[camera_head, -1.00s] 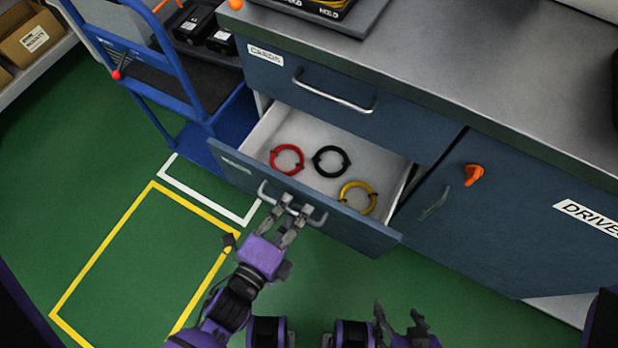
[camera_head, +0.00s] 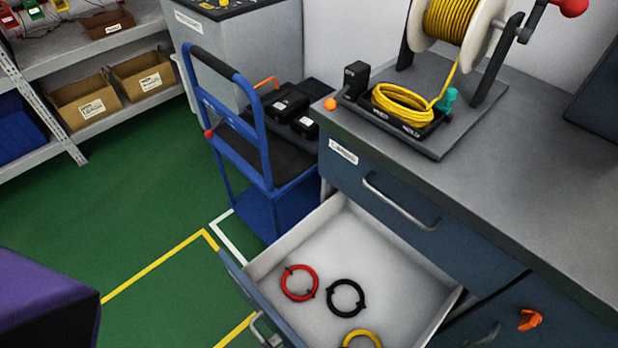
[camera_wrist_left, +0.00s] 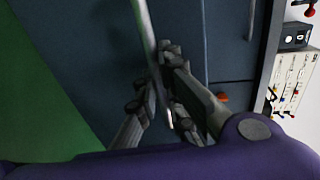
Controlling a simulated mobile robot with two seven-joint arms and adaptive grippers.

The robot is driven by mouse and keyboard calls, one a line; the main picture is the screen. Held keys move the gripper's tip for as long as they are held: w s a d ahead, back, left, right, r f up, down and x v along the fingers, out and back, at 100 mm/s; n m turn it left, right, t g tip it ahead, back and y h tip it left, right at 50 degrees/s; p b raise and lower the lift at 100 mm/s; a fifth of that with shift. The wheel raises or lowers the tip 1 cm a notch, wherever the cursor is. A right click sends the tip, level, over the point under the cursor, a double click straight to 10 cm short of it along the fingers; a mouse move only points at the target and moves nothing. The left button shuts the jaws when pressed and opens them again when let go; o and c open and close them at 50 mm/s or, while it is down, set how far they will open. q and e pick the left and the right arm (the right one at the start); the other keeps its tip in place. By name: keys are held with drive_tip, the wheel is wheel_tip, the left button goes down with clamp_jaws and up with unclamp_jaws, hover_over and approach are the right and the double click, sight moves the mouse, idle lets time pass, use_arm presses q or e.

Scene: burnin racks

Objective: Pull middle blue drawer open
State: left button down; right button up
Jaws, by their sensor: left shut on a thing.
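The blue drawer (camera_head: 238,282) below the top drawer stands pulled out in the head view, its pale inside showing. A red ring (camera_head: 286,289), a black ring (camera_head: 331,303) and a yellow ring (camera_head: 362,333) lie in it. Part of its metal handle (camera_head: 257,329) shows at the bottom edge. In the left wrist view the handle bar (camera_wrist_left: 146,35) runs between the fingers of my left gripper (camera_wrist_left: 164,100), which is shut on it in front of the blue drawer face (camera_wrist_left: 80,60).
The top drawer (camera_head: 400,215) above is closed. An orange knob (camera_head: 530,319) sits on the cabinet to the right. A blue trolley (camera_head: 262,130) stands left of the cabinet. Green floor (camera_head: 130,215) with yellow lines is clear in front of the shelves (camera_head: 75,150).

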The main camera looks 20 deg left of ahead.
use_arm(q)
drive_tip(key=shift+r, duration=0.1)
drive_tip(key=c, duration=2.1)
unclamp_jaws()
drive_tip(key=shift+s+a, duration=0.1)
drive_tip(key=shift+s, duration=0.05)
drive_tip(key=v, duration=1.1)
drive_tip(key=shift+s+a, duration=0.15)
drive_tip(key=shift+s, duration=0.15)
